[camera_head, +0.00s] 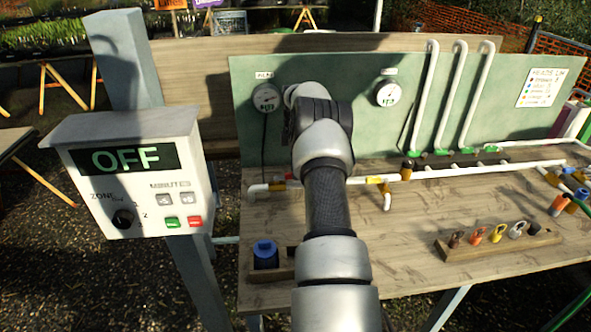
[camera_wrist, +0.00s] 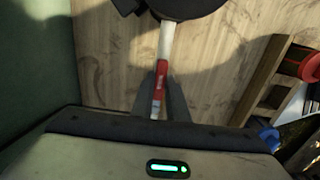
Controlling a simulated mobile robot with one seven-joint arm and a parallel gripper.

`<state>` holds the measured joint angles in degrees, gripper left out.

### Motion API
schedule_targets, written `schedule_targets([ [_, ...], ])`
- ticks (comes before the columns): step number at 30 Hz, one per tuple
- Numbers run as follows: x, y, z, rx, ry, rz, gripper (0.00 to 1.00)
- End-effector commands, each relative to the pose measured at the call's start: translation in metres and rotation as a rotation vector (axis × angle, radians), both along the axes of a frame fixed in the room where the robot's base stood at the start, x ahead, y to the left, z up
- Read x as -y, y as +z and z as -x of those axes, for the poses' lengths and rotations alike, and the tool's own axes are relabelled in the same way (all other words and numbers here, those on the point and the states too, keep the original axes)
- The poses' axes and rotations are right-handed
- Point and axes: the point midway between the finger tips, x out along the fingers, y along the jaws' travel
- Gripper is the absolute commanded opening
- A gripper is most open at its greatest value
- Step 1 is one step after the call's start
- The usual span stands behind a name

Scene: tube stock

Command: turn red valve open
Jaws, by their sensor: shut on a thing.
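The red valve (camera_wrist: 162,72) shows in the wrist view as a narrow red piece with small pale marking, in line with a white pipe (camera_wrist: 167,40). My gripper (camera_wrist: 160,88) has its two dark fingers on either side of the red piece and is shut on it. The fingers cover part of the valve, so its exact turn is hard to tell.
A control box (camera_head: 130,198) reading OFF stands left of the bench (camera_head: 400,240). Two gauges, one of them here (camera_head: 388,94), sit on the green backboard (camera_head: 310,80). White pipes with yellow fittings (camera_head: 377,180) run along the bench.

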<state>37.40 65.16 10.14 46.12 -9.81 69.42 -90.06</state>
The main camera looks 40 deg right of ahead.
Motion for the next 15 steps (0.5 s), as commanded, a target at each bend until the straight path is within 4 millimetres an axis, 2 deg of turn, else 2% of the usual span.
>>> schedule_targets([
  [3, 0.0, 0.002, -0.0018, 0.005, 0.004, 0.003, 0.0],
  [4, 0.0, 0.0021, -0.0018, 0.005, 0.004, 0.003, 0.17],
  [7, -0.0001, 0.0017, -0.0016, 0.004, 0.003, 0.002, 0.33],
  [15, -0.0001, 0.0011, -0.0007, 0.002, 0.001, 0.001, 0.33],
])
